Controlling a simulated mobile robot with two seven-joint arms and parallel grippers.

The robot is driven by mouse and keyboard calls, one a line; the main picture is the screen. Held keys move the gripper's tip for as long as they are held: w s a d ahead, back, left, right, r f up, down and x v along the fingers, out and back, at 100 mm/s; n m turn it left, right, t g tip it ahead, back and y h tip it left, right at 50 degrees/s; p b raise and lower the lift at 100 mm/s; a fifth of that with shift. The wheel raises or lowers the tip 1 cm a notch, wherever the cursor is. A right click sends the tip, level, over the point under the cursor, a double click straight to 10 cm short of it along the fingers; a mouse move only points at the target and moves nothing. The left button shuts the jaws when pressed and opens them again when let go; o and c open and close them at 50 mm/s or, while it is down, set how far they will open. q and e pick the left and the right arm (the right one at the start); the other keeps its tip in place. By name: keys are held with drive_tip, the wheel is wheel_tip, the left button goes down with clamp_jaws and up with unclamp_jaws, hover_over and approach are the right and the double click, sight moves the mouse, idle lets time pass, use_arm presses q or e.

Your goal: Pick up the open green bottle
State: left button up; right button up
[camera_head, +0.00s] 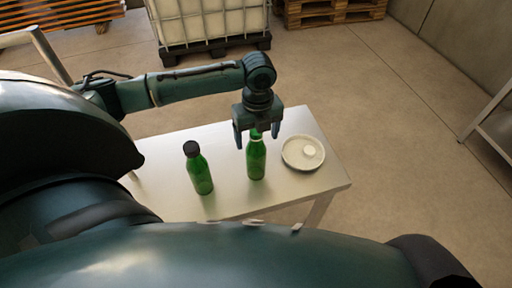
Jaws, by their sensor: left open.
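Two green bottles stand upright on a pale table (222,140). The one on the left (200,176) has a black cap. The open green bottle (256,162) stands right of it, and no black cap shows on it. My left gripper (257,138) is open, pointing down over the open bottle. Its fingers appear on either side of the bottle's neck. Whether they touch the glass cannot be told. The top of the neck is partly hidden by the gripper. My right gripper is not in view.
A white round dish (290,160) with a small white object (309,151) in it sits right of the open bottle. Small pale pieces (253,222) lie near the table's front edge. A caged white tank (205,22) and wooden pallets (322,12) stand behind.

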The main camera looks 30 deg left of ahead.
use_arm(q)
wheel_tip(320, 180, down, 3)
drive_tip(key=shift+s+a+f, duration=0.1)
drive_tip(key=shift+a, duration=0.05)
drive_tip(key=c, duration=1.6)
